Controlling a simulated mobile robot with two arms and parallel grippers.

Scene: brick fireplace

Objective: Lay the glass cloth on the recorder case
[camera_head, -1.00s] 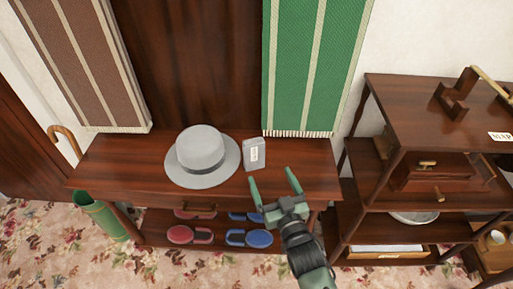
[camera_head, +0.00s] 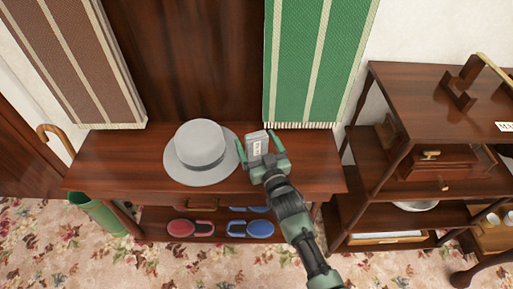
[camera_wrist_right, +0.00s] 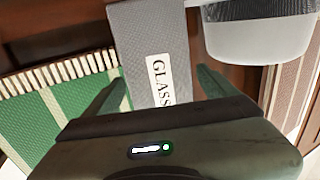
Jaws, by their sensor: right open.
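A grey, flat block-like item with a white label (camera_head: 257,137) stands on the dark wooden bench, right of the hat. In the right wrist view its label starts with "GLASS" (camera_wrist_right: 150,35), the rest hidden, so I take it for the glass cloth. My right gripper (camera_head: 254,141) is open, with one finger on each side of this item; in the wrist view its fingers (camera_wrist_right: 160,78) stand apart beside it. I cannot pick out the recorder case for sure. My left gripper is not in view.
A grey hat (camera_head: 200,152) sits close left of the labelled item. The bench top (camera_head: 110,160) is clear at its left. Green (camera_head: 318,60) and brown (camera_head: 75,60) striped cloths hang behind. A wooden shelf unit (camera_head: 415,100) stands at the right.

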